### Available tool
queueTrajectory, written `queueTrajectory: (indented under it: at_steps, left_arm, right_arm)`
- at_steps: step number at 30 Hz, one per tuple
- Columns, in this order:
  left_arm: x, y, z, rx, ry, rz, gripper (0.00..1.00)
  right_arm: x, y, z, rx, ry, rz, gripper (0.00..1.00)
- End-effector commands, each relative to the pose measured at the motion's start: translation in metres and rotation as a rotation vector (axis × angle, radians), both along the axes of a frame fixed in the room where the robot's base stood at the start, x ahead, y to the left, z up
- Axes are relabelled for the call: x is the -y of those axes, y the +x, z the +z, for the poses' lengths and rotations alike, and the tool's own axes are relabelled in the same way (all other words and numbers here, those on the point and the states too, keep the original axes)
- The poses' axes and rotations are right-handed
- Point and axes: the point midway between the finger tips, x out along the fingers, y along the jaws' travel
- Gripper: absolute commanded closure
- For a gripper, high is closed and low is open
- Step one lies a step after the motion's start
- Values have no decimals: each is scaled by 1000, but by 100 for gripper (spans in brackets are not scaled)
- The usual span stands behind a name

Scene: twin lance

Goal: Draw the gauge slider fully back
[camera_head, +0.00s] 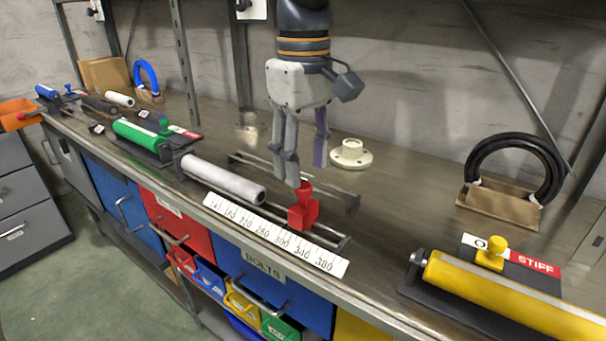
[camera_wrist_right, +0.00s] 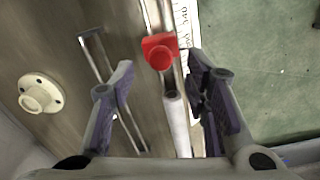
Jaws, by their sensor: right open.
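The gauge slider is a red block with a round knob (camera_head: 303,212) on a rail beside a white numbered scale (camera_head: 275,236). In the head view it stands near the scale's high-number end, around 300 to 340. The right wrist view shows the red slider (camera_wrist_right: 160,52) from above, ahead of the fingertips. My right gripper (camera_head: 305,170) points down just above and behind the slider. Its fingers (camera_wrist_right: 165,85) are open, spread to either side of the rail line, with nothing between them clearly held. My left gripper is not in view.
A grey-white cylinder (camera_head: 223,180) lies along the rail left of the slider. A white flanged part (camera_head: 351,154) stands behind. A yellow cylinder (camera_head: 520,295) marked STIFF lies right; a green one (camera_head: 140,135) lies left. A black hose ring (camera_head: 515,150) stands at the back right.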

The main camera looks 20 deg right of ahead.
Motion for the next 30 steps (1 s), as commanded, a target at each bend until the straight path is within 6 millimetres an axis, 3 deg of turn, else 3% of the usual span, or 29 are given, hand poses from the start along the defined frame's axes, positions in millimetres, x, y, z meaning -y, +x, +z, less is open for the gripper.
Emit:
queueTrajectory:
  at_steps: [6, 14, 15, 21, 30]
  left_arm:
    - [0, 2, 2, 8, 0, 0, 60]
    - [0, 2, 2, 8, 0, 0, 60]
    - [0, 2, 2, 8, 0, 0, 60]
    - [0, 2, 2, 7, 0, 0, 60]
    - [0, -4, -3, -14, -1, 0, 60]
  right_arm:
    - [0, 0, -29, 1, 2, -1, 57]
    - [0, 0, -34, 1, 3, -1, 57]
    - [0, 0, -34, 1, 3, -1, 60]
    - [-1, 0, -33, 1, 4, -1, 100]
    - [0, 9, -37, -5, 2, -2, 100]
